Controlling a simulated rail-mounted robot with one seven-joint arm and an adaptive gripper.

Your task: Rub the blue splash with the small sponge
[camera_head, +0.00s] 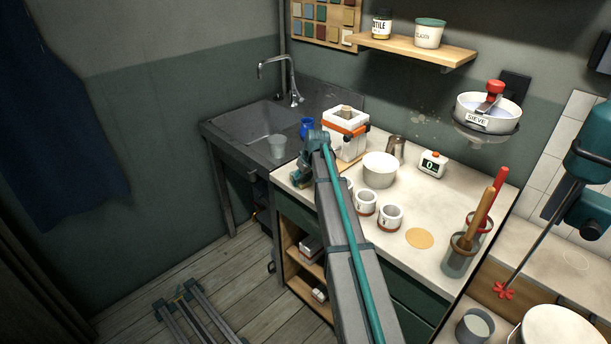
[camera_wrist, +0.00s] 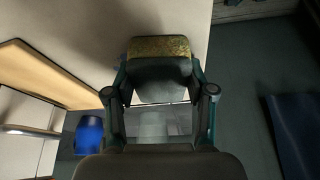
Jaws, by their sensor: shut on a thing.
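In the wrist view my gripper (camera_wrist: 159,70) is shut on the small sponge (camera_wrist: 158,46), a yellowish, speckled block whose edge shows beyond the fingers. In the head view my gripper (camera_head: 302,172) is at the left end of the counter, by the sink, partly behind my arm. I cannot make out the sponge there.
A blue cup (camera_head: 307,127) and a grey cup (camera_head: 277,145) stand by the sink (camera_head: 250,125). An orange-strapped white mould (camera_head: 346,122), a white bowl (camera_head: 380,169), several small cups (camera_head: 390,217) and a scale (camera_head: 432,164) stand on the counter (camera_head: 440,200).

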